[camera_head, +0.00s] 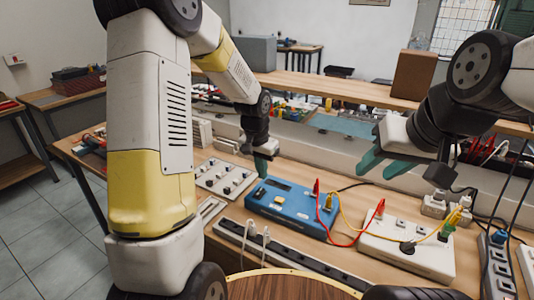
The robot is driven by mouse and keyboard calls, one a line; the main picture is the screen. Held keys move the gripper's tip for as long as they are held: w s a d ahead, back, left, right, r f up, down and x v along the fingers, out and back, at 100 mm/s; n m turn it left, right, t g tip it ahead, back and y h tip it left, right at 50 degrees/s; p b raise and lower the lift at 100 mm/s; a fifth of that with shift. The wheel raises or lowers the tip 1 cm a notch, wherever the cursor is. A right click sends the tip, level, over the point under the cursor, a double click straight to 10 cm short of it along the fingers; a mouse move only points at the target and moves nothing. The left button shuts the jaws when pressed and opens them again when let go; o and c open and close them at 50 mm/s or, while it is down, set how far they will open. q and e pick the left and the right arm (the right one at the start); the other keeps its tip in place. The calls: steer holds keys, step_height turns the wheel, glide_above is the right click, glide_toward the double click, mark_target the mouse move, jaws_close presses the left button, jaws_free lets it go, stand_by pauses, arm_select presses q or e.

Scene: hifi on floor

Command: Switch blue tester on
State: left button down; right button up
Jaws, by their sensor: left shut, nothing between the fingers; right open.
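The blue tester (287,212) lies on the wooden workbench near the middle of the view. Red and yellow leads are plugged into its right end. My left gripper (262,167) is shut and empty, with green fingertips pointing down just above or at the tester's far left corner. I cannot tell whether it touches the tester. My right gripper (366,150) is open and empty, above the bench to the right, apart from the tester. The tester's switch is too small to make out.
A white switch panel (225,177) lies left of the tester. A white socket box (408,246) sits to its right, joined by the leads. A power strip (290,262) runs along the front. A raised shelf (330,88) with a brown box (413,74) stands behind.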

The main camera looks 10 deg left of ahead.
mark_target(262, 191)
arm_select(q)
steer(key=f, duration=0.5)
steer(key=shift+w+d, duration=0.15)
steer(key=shift+w, duration=0.25)
steer(key=shift+w+d+f+g, duration=0.1)
steer(key=shift+w+f+g, duration=0.1)
steer(key=shift+f+g, duration=0.1)
steer(key=shift+s, duration=0.15)
steer(key=shift+s+a+r, duration=0.3)
steer(key=shift+s+a, duration=0.05)
steer(key=shift+s, duration=0.3)
